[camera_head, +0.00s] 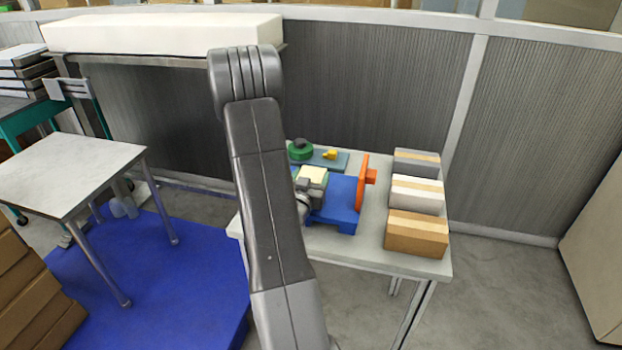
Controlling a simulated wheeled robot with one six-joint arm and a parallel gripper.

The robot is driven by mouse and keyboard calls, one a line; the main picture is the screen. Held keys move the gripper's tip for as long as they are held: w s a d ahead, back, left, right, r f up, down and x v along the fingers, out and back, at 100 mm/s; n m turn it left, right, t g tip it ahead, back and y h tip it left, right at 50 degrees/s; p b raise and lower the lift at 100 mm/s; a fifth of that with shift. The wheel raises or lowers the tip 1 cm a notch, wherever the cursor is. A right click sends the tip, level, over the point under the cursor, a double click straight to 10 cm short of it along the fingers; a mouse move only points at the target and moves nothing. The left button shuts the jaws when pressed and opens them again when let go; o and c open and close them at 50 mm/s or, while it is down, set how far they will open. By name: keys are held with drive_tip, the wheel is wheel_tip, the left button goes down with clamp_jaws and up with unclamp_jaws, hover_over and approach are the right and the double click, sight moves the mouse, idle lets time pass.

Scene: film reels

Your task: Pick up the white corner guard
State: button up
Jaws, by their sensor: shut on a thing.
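A small cream-white piece (313,175), which looks like the white corner guard, shows just right of my arm, above the blue stand (340,196) on the grey table (367,257). My gripper (311,186) is partly hidden behind my dark arm. Its grey parts sit right at the white piece, and it appears shut on it. The fingertips are small and hard to make out. I cannot tell whether the piece touches the stand beneath it.
Behind are a green round part (300,153) and a yellow piece (330,154). Grey (416,163), white (416,192) and brown (416,233) boxes line the table's right side. A white-topped table (65,178) stands left.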

drive_tip(key=shift+f, duration=0.15)
drive_tip(key=o, duration=1)
drive_tip(key=shift+s+f, duration=0.1)
